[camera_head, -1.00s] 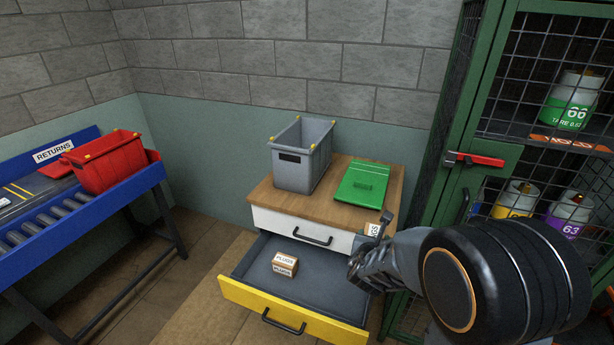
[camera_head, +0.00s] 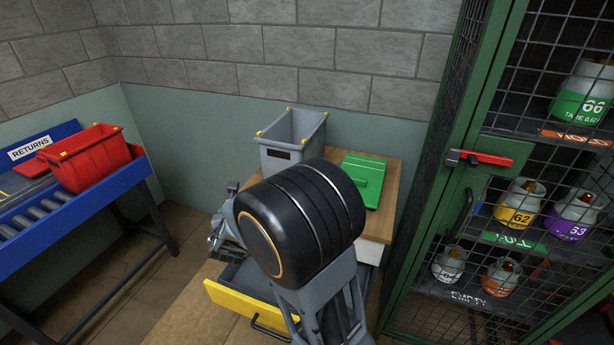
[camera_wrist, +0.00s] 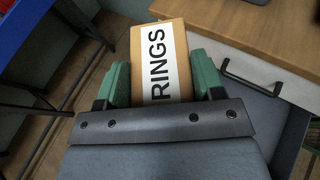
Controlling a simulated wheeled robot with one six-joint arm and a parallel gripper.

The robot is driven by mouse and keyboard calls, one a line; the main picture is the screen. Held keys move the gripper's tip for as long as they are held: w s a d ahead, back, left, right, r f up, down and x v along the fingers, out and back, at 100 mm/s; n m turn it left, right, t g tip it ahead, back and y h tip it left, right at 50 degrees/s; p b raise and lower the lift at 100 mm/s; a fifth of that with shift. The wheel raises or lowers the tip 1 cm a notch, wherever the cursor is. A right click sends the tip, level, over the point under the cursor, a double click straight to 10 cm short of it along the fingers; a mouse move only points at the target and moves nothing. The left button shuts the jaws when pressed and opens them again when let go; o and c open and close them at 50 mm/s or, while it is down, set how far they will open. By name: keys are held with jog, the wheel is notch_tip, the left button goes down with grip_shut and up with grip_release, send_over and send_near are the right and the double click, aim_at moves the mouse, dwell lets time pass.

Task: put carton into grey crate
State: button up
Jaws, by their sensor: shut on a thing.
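A brown carton with a white label reading "RINGS" (camera_wrist: 157,60) is held between the green fingers of my gripper (camera_wrist: 160,72) in the wrist view. My gripper is shut on it. In the head view my own arm covers most of the gripper and I cannot make out the carton. The grey crate (camera_head: 273,163) with yellow corners stands at the back left of the wooden cabinet top. It is upright, behind my arm, and its inside is only partly visible. My gripper is left of and in front of the crate.
A green lid (camera_head: 363,180) lies right of the crate on the cabinet top (camera_head: 392,185). The yellow-fronted drawer (camera_head: 235,302) below is open, largely hidden by my arm. A red crate (camera_head: 92,160) stands on the blue returns conveyor at left. A green cage (camera_head: 440,180) borders the right.

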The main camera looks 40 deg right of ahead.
jog(key=s+d+r+m+g+h+b, duration=0.1)
jog(key=s+d+r+m+g+h, duration=0.25)
jog(key=d, duration=0.75)
jog(key=s+d+r+m+g+h+b, duration=0.2)
jog(key=s+d+r+m, duration=0.15)
jog(key=d, duration=0.75)
jog(key=w+d+f, duration=0.2)
jog(key=d+f, duration=0.1)
jog(key=w+d+f, duration=0.3)
jog(key=f, duration=0.1)
jog(key=w+d+f+b, duration=0.1)
jog(key=w+d+f, duration=0.2)
jog(key=d, duration=0.1)
jog(key=shift+w+f, duration=0.2)
jog(key=shift+f, duration=0.75)
jog(key=shift+f, duration=0.2)
jog(key=o, duration=0.8)
jog(key=shift+a, duration=0.1)
